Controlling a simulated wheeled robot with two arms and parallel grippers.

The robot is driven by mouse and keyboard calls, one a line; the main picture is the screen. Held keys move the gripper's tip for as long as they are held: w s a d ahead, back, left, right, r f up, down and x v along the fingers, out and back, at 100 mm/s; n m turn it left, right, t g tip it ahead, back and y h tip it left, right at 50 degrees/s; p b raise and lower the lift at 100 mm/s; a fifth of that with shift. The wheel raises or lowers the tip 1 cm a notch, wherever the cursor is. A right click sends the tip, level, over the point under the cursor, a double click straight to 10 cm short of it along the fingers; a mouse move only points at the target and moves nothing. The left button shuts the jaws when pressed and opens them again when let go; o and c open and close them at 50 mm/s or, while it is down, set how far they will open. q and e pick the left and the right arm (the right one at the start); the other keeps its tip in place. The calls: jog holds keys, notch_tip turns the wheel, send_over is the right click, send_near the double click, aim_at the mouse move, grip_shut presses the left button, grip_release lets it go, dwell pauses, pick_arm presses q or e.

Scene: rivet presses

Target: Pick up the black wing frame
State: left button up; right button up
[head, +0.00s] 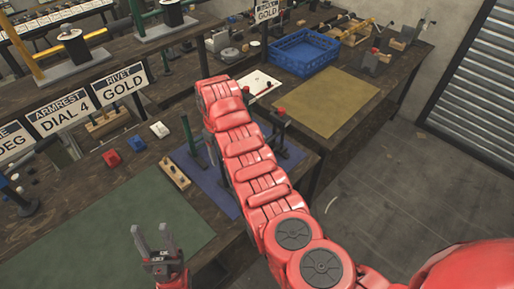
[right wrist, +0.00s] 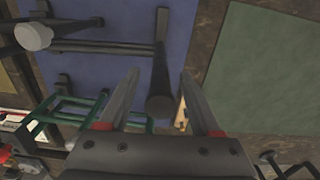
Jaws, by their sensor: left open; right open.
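A black frame (right wrist: 110,47) of thin bars shows over the blue mat (right wrist: 125,12) in the right wrist view; I take it as the black wing frame. A thick dark post (right wrist: 160,80) stands at its end. My right gripper (right wrist: 159,72) is open, with the post appearing between its fingers; I cannot tell whether they touch it. In the head view, dark bars (head: 277,138) show right of my right arm, which hides much of the blue mat (head: 213,183) and the right gripper. My left gripper (head: 155,239) is open and empty above the green mat.
Green bars (right wrist: 75,115) stand near the frame. A blue crate (head: 303,51) and an olive mat (head: 327,103) lie farther back. The green mat (head: 105,235) looks clear.

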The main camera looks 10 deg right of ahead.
notch_tip(320, 180, down, 2)
jog(key=shift+f, duration=0.2)
grip_shut()
dwell(1.4)
